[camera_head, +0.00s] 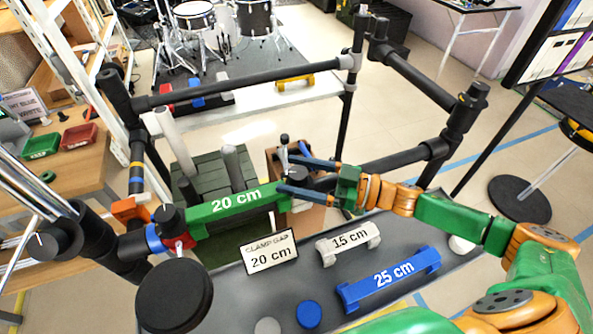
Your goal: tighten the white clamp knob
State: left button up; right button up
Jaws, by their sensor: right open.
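My right gripper (285,174) reaches in from the right with its two blue fingers open and apart. A dark round knob (299,179) lies between the fingers; I cannot tell whether they touch it. The clamp under this knob is mostly hidden by the gripper, so its colour does not show. A green 20 cm gauge block (236,202) lies along the front bar, from the red clamp (180,240) at left to near the fingers. A card (270,254) reads "CLAMP GAP 20 cm". A pale clamp (349,62) sits at the rear bar's right end. My left gripper is not in view.
A white 15 cm block (348,240) and a blue 25 cm block (390,279) lie on the grey tray (225,300). A black round pad (174,296) stands at front left. Black rack bars (240,87) surround the work area. A small knob (284,140) rises behind the fingers.

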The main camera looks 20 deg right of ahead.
jog(key=shift+s, duration=0.15)
jog(key=c, duration=0.6)
grip_shut()
jog(key=shift+r+m+t+h+p, duration=0.2)
jog(key=shift+m+t+h+p, duration=0.25)
jog(key=shift+p, duration=0.3)
jog(key=m+t+h+p, duration=0.4)
jog(key=p, duration=0.1)
jog(key=shift+r+p, duration=0.15)
jog(key=shift+p, duration=0.2)
jog(key=m+t+h+p, duration=0.1)
jog(key=m+h+p, duration=0.1)
jog(key=h, duration=0.1)
jog(key=shift+t+h, duration=0.35)
jog(key=shift+d+f+m+t+h+p, duration=0.15)
jog(key=shift+m+t+h+p, duration=0.1)
jog(key=shift+m+h, duration=0.5)
jog(key=shift+a+f+m+t+h+p, duration=0.15)
jog(key=shift+m+h, duration=0.25)
jog(key=shift+h, duration=0.55)
jog(key=shift+d+m+h, duration=0.1)
jog(key=shift+m+h, duration=0.2)
jog(key=o, duration=0.6)
grip_release()
